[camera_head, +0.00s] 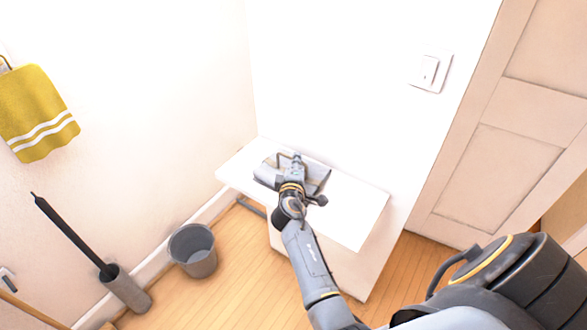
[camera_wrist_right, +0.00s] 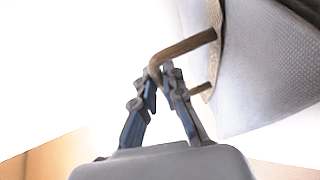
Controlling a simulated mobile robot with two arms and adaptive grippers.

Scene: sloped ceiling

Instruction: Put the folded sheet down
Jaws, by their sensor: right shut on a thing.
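The folded sheet (camera_head: 316,177) looks like a flat grey piece at the white table (camera_head: 352,212), near the wall. In the right wrist view it is a grey, finely textured panel (camera_wrist_right: 268,72) with a bent brown bar (camera_wrist_right: 186,47) at its edge. My right gripper (camera_head: 296,160) is over the grey piece in the head view. In the wrist view its fingertips (camera_wrist_right: 162,82) are shut on the brown bar. I cannot tell whether the sheet touches the tabletop; my gripper and wrist hide its middle. My left gripper is not in view.
A grey bucket (camera_head: 194,252) and a brush in a holder (camera_head: 124,290) stand on the wooden floor to the left. A yellow towel (camera_head: 36,112) hangs on the left wall. A light switch (camera_head: 431,72) and a door (camera_head: 505,150) are right. The tabletop's right part is bare.

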